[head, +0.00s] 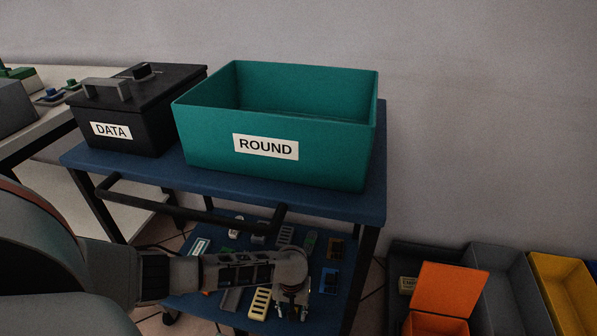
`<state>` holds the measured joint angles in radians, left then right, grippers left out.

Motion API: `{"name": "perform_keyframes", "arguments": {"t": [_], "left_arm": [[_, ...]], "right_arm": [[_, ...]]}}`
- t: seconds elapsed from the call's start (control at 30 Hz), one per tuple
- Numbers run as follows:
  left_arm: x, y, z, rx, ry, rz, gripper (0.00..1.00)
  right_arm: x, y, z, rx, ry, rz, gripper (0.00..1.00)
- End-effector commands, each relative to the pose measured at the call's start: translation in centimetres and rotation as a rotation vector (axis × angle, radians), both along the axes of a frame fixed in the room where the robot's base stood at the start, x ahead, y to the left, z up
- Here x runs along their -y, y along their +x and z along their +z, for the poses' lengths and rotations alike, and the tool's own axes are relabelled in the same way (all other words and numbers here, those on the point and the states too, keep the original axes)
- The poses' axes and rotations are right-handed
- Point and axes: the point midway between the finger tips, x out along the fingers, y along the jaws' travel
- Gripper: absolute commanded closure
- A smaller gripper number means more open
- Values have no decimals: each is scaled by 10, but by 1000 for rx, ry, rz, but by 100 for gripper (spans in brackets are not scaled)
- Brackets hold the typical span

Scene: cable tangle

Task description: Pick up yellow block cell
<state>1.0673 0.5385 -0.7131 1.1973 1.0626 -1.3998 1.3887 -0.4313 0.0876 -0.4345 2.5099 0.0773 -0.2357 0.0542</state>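A pale yellow slotted block (259,303) lies on the lower shelf of the blue cart in the head view. I cannot tell for certain that it is the yellow block cell. My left gripper (291,312) comes in from the left and points down over the lower shelf, just right of the pale yellow block. Its fingers are small and dark here, and I cannot tell whether they are open or shut. The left arm hides part of the shelf. My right gripper is not in view.
The blue cart (140,160) has a teal bin labelled ROUND (205,145) and a black box labelled DATA (120,140) on top. A handle bar (190,212) crosses above the lower shelf. Several small parts lie there. Orange (448,290), grey (500,262) and yellow (565,285) containers stand right.

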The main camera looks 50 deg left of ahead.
Motion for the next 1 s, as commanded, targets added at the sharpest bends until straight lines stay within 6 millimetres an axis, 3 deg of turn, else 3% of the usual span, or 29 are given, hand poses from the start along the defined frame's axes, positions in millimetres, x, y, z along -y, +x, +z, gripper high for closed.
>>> {"name": "perform_keyframes", "arguments": {"t": [0.03,0.33,0.5,0.83,1.0], "left_arm": [[0,-2,-8,-4,-1,0,62],[0,4,-4,6,0,-1,62],[0,3,-4,6,0,-1,100],[0,3,-3,6,0,-1,100],[0,9,20,17,0,-1,100]], "right_arm": [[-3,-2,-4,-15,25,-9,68],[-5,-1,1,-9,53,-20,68],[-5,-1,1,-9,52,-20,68],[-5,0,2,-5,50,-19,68],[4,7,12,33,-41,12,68]]}}
